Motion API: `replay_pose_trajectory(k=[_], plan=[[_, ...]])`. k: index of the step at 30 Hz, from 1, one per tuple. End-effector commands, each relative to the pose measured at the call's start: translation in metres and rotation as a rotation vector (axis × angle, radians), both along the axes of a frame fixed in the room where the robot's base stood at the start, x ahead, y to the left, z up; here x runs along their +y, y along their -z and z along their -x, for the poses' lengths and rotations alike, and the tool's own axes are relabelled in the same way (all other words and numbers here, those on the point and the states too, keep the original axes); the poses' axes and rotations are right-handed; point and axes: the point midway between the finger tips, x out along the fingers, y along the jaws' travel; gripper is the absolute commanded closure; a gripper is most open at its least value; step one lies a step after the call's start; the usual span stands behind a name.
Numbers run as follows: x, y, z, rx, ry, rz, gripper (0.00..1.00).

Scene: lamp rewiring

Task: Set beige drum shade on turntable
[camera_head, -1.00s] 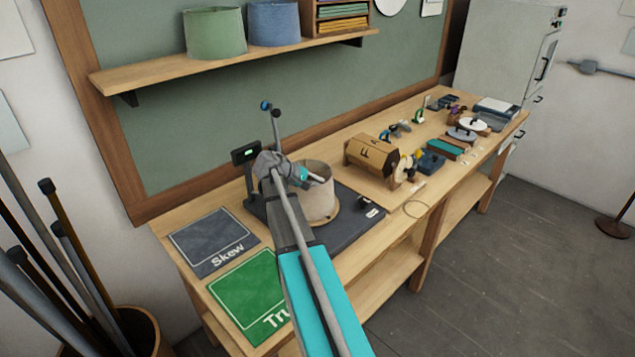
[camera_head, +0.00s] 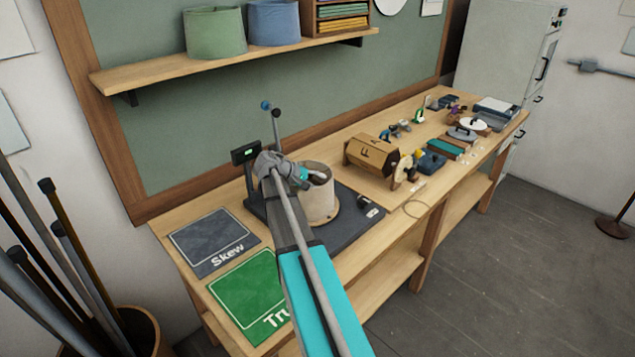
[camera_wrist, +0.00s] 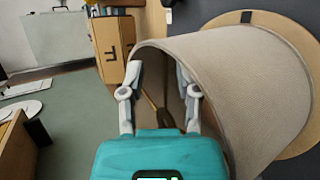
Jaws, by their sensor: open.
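The beige drum shade (camera_head: 319,203) stands upright on the round wooden turntable disc (camera_head: 334,222), on a dark base on the bench. In the wrist view the shade (camera_wrist: 262,85) fills the right side, and the disc (camera_wrist: 300,40) shows at its far end. My gripper (camera_head: 318,178) is at the shade's upper rim. In the wrist view my gripper (camera_wrist: 158,72) is open, its fingers apart at the shade's open end. I cannot tell whether either finger touches the rim. My arm hides part of the base.
A small display (camera_head: 245,153) stands behind the base. The Skew mat (camera_head: 214,242) and green mat (camera_head: 248,296) lie to the left, bare. A wooden roller block (camera_head: 371,157) and several small parts lie to the right. A shelf (camera_head: 235,60) with green and blue shades hangs above.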

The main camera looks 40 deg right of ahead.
Motion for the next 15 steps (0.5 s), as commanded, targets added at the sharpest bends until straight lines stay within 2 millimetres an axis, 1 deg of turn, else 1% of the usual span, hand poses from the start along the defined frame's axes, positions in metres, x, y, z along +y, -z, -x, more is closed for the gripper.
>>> replay_pose_trajectory(k=[5, 15], plan=[[0.001, -0.012, 0.000, 0.000, 0.000, 0.000, 0.57], [0.044, -0.039, -0.015, 0.000, -0.002, 0.000, 0.57]])
